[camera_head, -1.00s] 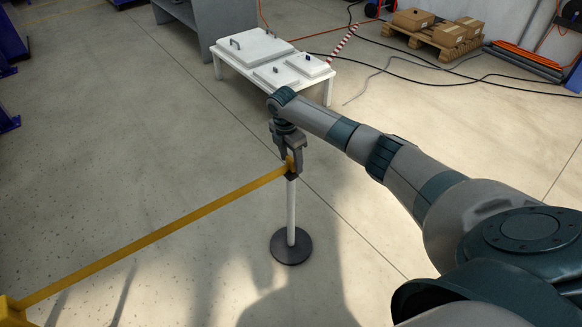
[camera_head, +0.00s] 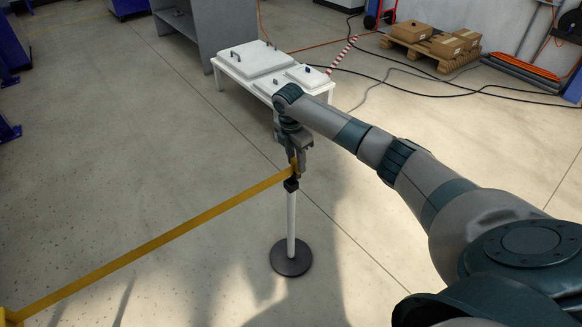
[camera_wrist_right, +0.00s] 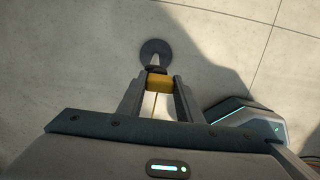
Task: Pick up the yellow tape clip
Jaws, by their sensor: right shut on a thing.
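The yellow tape clip (camera_wrist_right: 159,83) sits between the two fingers of my right gripper (camera_wrist_right: 160,88) in the wrist view. In the head view my right gripper (camera_head: 296,166) points down, shut on the clip, just above the black top of a white post (camera_head: 291,220). The yellow tape (camera_head: 160,241) runs from the clip down to the lower left. The post stands upright on a round dark base (camera_head: 291,257). Whether the clip still touches the post top is hard to tell. My left gripper is not in view.
A low white table (camera_head: 222,73) with white lidded panels stands behind the gripper. A yellow piece (camera_head: 12,318) is at the lower left corner, at the tape's other end. A pallet with boxes (camera_head: 434,40) and cables lie at the back right. The floor around the post is clear.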

